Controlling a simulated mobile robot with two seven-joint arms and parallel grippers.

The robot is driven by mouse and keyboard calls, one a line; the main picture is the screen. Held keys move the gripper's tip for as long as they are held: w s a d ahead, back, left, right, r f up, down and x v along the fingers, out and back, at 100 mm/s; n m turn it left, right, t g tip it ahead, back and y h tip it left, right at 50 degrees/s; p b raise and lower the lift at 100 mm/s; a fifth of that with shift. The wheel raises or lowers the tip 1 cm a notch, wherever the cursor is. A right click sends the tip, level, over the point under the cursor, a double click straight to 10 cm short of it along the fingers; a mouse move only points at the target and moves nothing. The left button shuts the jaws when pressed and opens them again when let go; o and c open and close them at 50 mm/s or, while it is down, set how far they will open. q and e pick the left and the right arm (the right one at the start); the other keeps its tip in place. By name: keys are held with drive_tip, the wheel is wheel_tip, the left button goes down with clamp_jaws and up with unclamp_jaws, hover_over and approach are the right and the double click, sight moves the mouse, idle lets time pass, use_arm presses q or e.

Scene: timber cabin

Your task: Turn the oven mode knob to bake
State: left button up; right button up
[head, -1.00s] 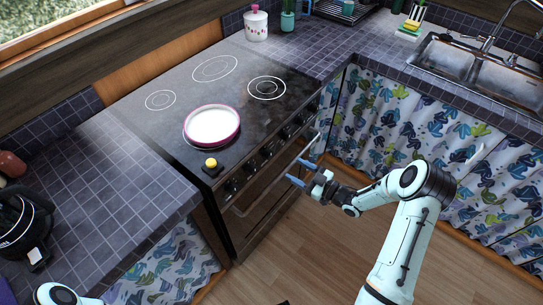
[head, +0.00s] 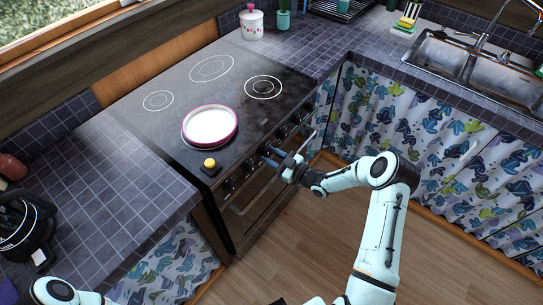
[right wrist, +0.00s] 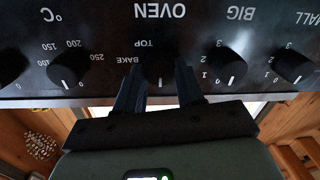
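The oven mode knob (right wrist: 160,76) is a black dial under the word OVEN, with BAKE and TOP printed beside it; the lettering is upside down in the right wrist view. Its white mark points straight down in that picture, away from both words. My right gripper (head: 267,156) is at the oven's front panel (head: 246,168). In the right wrist view its two dark fingers (right wrist: 159,66) stand apart, one on each side of this knob. I cannot tell whether they touch it. In the head view the gripper hides this knob. My left gripper is out of view.
A temperature knob (right wrist: 68,70) and the BIG burner knob (right wrist: 228,68) flank the mode knob closely. A pan (head: 210,126) and a yellow-topped item (head: 210,163) sit on the stove (head: 185,80). The oven handle (head: 243,205) runs below the panel. Floor (head: 290,245) in front is clear.

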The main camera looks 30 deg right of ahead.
drive_tip(key=c, duration=0.4)
drive_tip(key=shift+f+b, duration=0.1)
drive_tip(key=shift+b, duration=0.3)
drive_tip(key=shift+c, duration=0.2)
drive_tip(key=m+b, duration=0.2)
drive_tip(key=b, duration=0.1)
drive_tip(key=shift+m, duration=0.4)
drive_tip(key=shift+m+b, duration=0.65)
drive_tip(key=shift+m, duration=0.25)
drive_tip(key=m, duration=0.3)
drive_tip(key=shift+m, duration=0.4)
drive_tip(key=m, duration=0.3)
drive_tip(key=shift+m+t, duration=0.3)
drive_tip(key=shift+m, duration=0.1)
drive_tip(key=m, duration=0.4)
drive_tip(key=shift+m, duration=0.3)
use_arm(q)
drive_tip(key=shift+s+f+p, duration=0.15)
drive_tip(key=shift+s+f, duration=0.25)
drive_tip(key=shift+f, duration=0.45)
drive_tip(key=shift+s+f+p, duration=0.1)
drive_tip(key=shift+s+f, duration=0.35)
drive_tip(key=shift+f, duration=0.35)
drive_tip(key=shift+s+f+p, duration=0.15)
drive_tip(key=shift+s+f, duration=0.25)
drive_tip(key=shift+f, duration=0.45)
use_arm(e)
drive_tip(key=shift+m+h, duration=0.3)
drive_tip(key=shift+m, duration=1.7)
